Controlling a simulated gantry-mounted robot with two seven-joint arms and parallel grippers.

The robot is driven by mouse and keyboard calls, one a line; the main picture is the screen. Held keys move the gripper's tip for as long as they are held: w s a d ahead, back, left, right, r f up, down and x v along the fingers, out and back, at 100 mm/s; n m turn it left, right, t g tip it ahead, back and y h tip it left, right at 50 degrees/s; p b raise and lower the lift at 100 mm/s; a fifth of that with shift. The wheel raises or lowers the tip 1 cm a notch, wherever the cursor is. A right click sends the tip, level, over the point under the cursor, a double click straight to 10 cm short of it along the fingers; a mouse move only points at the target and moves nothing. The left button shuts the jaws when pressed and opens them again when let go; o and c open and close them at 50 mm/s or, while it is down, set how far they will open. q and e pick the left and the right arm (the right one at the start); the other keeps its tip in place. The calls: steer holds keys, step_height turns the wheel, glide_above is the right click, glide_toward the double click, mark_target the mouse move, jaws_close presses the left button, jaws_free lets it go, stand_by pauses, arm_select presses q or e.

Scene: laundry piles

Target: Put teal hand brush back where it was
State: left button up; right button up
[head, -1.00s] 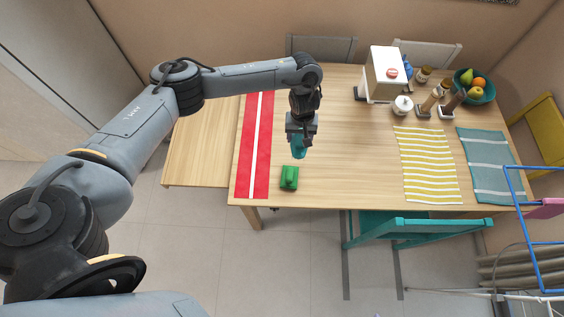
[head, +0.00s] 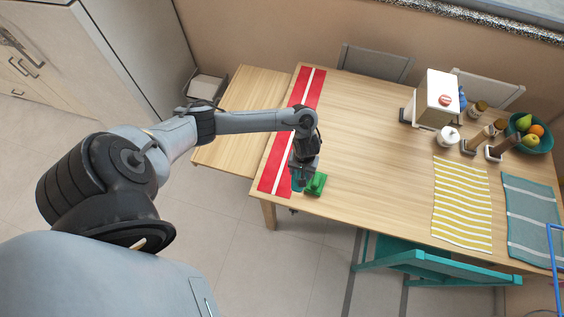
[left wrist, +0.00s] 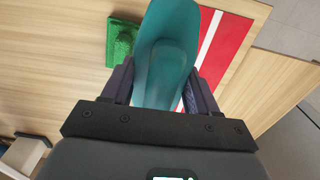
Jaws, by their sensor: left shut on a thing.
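The teal hand brush (head: 297,184) is held in my left gripper (head: 302,168), which is shut on it. In the head view it appears at the right edge of the red runner with the white stripe (head: 276,178), just left of a green brush-like object (head: 316,184). The left wrist view shows the teal brush (left wrist: 166,50) between the fingers (left wrist: 158,88), with the green object (left wrist: 122,42) to its left and the red runner (left wrist: 224,50) to its right. I cannot tell whether the brush touches the table. My right gripper is not in view.
The wooden table (head: 370,150) is clear in its middle. A white box-shaped item (head: 436,98), jars and a fruit bowl (head: 530,134) stand at the far right. A yellow striped cloth (head: 461,205) and a teal cloth (head: 532,218) lie nearby. A teal chair (head: 430,265) stands at the front edge.

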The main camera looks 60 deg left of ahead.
arm_select(q)
steer(key=s+a+f, duration=0.1)
steer(key=a+f, duration=0.1)
steer(key=a, duration=0.1)
steer(key=s+a+f+b, duration=0.1)
steer(key=a+f, duration=0.1)
steer(key=a, duration=0.1)
steer(key=s+a+f, duration=0.1)
steer(key=a+f, duration=0.1)
steer(key=a, duration=0.1)
steer(key=shift+s+b, duration=0.15)
steer(key=shift+b, duration=0.25)
steer(key=shift+f+b, duration=0.55)
steer(key=shift+f, duration=1.4)
steer(key=o, duration=1)
steer(key=shift+f, duration=0.1)
